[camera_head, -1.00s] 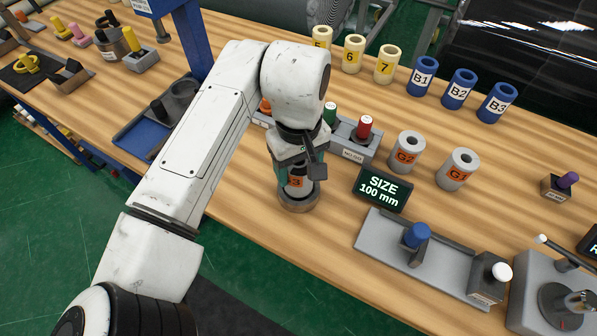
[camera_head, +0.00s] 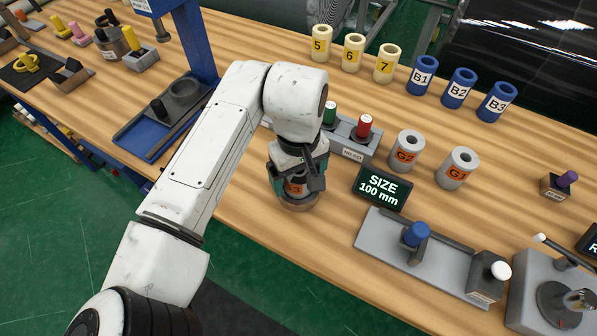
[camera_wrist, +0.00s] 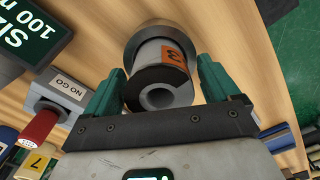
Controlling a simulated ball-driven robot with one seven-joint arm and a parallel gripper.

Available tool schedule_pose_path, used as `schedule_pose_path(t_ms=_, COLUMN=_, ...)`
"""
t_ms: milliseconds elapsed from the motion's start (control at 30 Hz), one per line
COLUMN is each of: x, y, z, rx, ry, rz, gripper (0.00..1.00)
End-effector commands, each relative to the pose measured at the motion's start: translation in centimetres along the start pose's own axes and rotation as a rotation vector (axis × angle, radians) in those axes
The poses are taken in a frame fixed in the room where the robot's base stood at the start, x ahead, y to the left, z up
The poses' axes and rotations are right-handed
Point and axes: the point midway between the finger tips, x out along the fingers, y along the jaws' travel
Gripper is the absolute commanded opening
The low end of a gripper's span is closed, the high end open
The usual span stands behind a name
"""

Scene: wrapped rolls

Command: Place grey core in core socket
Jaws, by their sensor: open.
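The grey core with an orange label (camera_head: 295,190) stands in the round, ring-like core socket (camera_head: 297,206) near the front of the bench. In the wrist view the core (camera_wrist: 152,54) shows its hollow end towards me, with its far end at the metal socket ring (camera_wrist: 137,38). My gripper (camera_head: 298,180) is over the core. In the wrist view my gripper (camera_wrist: 160,84) is open, with one green finger on each side of the core. Narrow gaps show beside the core. How deep the core sits in the socket is hidden.
Grey cores G2 (camera_head: 407,150) and G1 (camera_head: 458,168) stand to the right. The NO GO gauge block (camera_head: 355,152) and the size display (camera_head: 382,188) are close by. A grey fixture with a blue knob (camera_head: 416,235) lies at front right. Bare wood is in front of the socket.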

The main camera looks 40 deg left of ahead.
Motion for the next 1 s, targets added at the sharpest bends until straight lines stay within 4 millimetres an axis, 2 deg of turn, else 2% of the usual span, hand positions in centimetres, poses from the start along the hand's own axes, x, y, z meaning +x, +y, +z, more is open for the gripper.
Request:
schedule_pose_path(t_ms=133, x=-0.2, y=0.0, z=0.0, rx=0.0, ry=0.002, rz=-0.001, gripper=0.89)
schedule_pose_path(t_ms=233, x=-1.2, y=0.0, z=-0.1, rx=0.001, ry=0.003, rz=0.001, gripper=0.89)
schedule_pose_path(t_ms=700, x=-10.1, y=0.1, z=0.0, rx=0.001, ry=0.002, rz=0.0, gripper=0.89)
schedule_pose_path(t_ms=833, x=-11.5, y=0.0, z=0.0, rx=0.001, ry=0.001, rz=0.0, gripper=0.89)
schedule_pose_path(t_ms=1000, x=-12.2, y=0.0, z=0.0, rx=0.0, ry=0.0, rz=0.0, gripper=0.89)
